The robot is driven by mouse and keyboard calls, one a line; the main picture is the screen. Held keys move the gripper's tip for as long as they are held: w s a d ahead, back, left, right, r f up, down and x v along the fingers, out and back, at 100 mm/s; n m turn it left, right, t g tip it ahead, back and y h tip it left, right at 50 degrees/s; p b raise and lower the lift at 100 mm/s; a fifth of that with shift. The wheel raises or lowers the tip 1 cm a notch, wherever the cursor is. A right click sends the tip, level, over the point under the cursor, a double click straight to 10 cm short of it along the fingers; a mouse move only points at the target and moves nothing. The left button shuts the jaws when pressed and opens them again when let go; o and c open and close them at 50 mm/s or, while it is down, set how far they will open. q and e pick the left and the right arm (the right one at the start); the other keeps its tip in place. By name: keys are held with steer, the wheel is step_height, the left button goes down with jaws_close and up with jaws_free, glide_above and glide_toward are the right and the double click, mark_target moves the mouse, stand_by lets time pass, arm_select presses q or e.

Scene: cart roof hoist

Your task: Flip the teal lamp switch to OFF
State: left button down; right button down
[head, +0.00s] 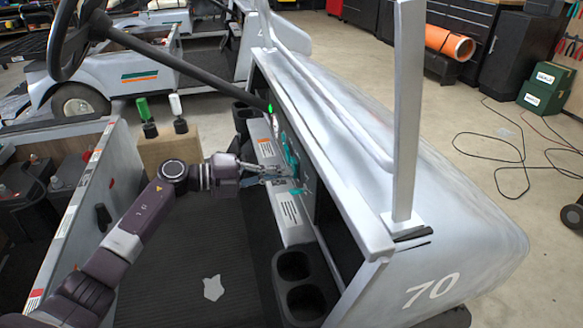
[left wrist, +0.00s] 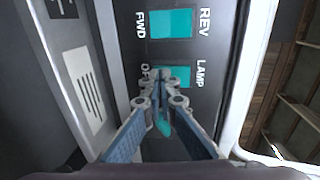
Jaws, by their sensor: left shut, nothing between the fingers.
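The teal lamp switch (left wrist: 178,72) sits on the dark dash panel in the left wrist view, with LAMP printed to its right and a partly covered label starting with O to its left. My left gripper (left wrist: 165,76) is shut and empty, its fingertips over the lower left part of the switch and hiding it there. I cannot tell whether the tips touch it or which way it is tipped. In the head view my left gripper (head: 286,172) reaches the cart's dash among several teal parts. My right gripper is not in view.
A teal FWD/REV switch (left wrist: 170,23) sits just above the lamp switch in the left wrist view. The steering wheel (head: 68,38) and its column cross the upper left of the head view. Cup holders (head: 293,265) lie nearer on the dash, beside a white roof post (head: 408,110).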

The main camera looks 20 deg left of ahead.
arm_select(q)
steer(key=v, duration=0.7)
steer(key=shift+p, duration=0.45)
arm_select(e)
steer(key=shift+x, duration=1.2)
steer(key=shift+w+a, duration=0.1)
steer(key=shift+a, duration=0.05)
